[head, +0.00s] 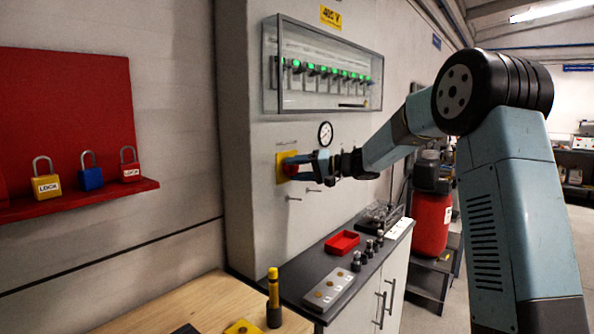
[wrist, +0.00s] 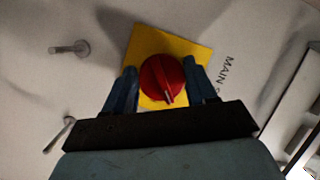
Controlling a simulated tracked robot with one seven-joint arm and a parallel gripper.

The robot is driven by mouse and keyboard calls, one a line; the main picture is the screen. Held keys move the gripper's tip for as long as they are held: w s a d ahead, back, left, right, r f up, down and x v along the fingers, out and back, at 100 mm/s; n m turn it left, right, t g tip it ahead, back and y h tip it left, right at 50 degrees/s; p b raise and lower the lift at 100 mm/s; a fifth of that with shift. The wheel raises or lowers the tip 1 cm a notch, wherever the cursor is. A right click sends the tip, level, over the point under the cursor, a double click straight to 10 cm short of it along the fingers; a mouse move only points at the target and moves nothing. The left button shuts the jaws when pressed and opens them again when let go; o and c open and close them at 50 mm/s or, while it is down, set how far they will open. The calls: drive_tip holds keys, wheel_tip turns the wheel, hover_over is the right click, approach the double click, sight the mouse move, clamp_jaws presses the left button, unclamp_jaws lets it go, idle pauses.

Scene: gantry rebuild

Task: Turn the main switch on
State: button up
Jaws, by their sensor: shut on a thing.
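The main switch is a red round knob (wrist: 162,78) on a yellow square plate (wrist: 185,47), fixed to the grey cabinet front. A pale mark on the knob points down and slightly right in the wrist view. Part of the lettering "MAIN S" shows beside the plate. In the head view the knob (head: 290,168) is partly covered by my gripper (head: 296,164). My gripper also shows in the wrist view (wrist: 161,80), its blue fingers on either side of the knob and shut on it.
Metal pegs (wrist: 70,49) stick out of the cabinet near the switch. Above is a glazed case (head: 322,70) with several green-lit breakers. A round gauge (head: 325,133) is close above my wrist. Padlocks (head: 46,185) sit on a red shelf at left.

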drive_tip(key=m, duration=0.1)
drive_tip(key=m+y, duration=0.1)
drive_tip(key=m, duration=0.1)
drive_tip(key=shift+w+d+f, duration=0.15)
drive_tip(key=shift+f+m+t+y, duration=0.1)
drive_tip(key=shift+m+t+y, duration=0.3)
drive_tip(key=shift+m, duration=0.65)
drive_tip(key=shift+m+t+y, duration=0.2)
drive_tip(key=shift+m+y, duration=0.3)
drive_tip(key=shift+m, duration=0.55)
drive_tip(key=o, duration=0.8)
drive_tip(key=shift+o, duration=1.3)
